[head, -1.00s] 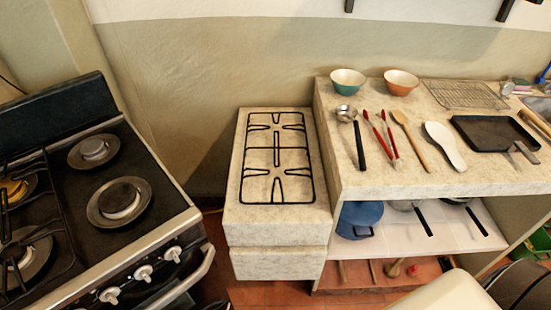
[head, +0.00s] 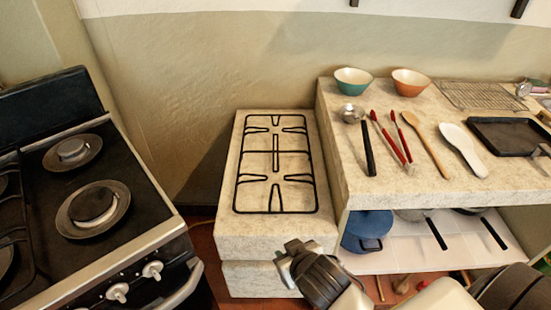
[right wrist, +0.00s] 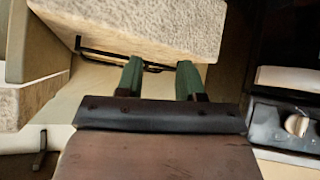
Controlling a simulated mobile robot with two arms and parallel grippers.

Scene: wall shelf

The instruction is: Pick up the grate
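The grate (head: 276,152) is a black rectangular wire frame with inward prongs. It lies flat on top of the pale stone block (head: 225,222) in the head view. My right gripper (head: 284,260) is in front of the block's near face, below the grate's near end and apart from it. In the right wrist view, the two green fingers of my right gripper (right wrist: 160,68) are spread with nothing between them. Part of the black grate (right wrist: 95,51) shows past the stone edge, partly hidden behind the fingers. My left gripper is not in view.
A black stove (head: 130,235) with knobs stands left of the block. The higher counter (head: 400,185) on the right holds two bowls, utensils, a wire rack (head: 480,96) and a dark tray (head: 505,136). A blue pot (head: 366,230) sits on the shelf below. A wall stands behind.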

